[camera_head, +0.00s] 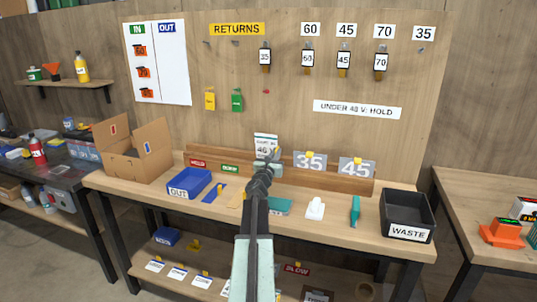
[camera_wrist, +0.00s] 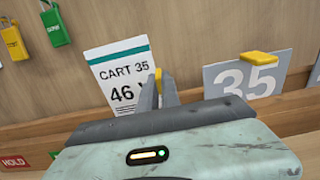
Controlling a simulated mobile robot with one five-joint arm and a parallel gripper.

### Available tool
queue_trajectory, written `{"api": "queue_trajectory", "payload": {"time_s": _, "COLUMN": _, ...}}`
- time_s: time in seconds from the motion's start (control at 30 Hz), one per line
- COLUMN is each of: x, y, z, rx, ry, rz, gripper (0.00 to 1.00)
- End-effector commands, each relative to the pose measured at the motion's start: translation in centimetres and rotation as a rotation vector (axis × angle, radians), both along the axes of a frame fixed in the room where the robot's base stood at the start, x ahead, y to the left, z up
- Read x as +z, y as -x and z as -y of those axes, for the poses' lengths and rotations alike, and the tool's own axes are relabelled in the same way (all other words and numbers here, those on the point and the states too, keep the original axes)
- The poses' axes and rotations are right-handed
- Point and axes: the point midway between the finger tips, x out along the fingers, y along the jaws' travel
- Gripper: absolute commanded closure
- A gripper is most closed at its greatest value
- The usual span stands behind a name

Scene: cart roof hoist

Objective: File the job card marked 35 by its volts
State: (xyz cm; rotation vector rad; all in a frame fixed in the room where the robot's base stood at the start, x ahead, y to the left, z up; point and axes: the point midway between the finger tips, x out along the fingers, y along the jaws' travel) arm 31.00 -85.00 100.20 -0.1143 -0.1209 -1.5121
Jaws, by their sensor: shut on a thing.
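The card stands tilted in front of the back board, above the wooden rack (camera_head: 330,180). A sign (camera_head: 357,109) reads "UNDER 48 V: HOLD".
Grey plates 35 (camera_head: 310,162) and 45 (camera_head: 357,169) with yellow tabs stand in the rack, right of the card. A blue OUT tray (camera_head: 188,187), small tools and a black WASTE bin (camera_head: 408,212) are on the bench.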

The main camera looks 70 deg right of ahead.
Motion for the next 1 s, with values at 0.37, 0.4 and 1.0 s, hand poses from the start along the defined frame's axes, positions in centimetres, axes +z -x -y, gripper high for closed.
{"api": "queue_trajectory", "payload": {"time_s": 0.37, "x": 0.3, "y": 0.0, "z": -0.1, "rx": 0.0, "ry": 0.0, "rz": 0.0, "gripper": 1.0}}
{"api": "queue_trajectory", "payload": {"time_s": 0.4, "x": 0.4, "y": 0.0, "z": -0.1, "rx": 0.0, "ry": 0.0, "rz": 0.0, "gripper": 1.0}}
{"api": "queue_trajectory", "payload": {"time_s": 1.0, "x": 2.9, "y": 0.2, "z": -3.0, "rx": 0.0, "ry": 0.0, "rz": 0.0, "gripper": 1.0}}
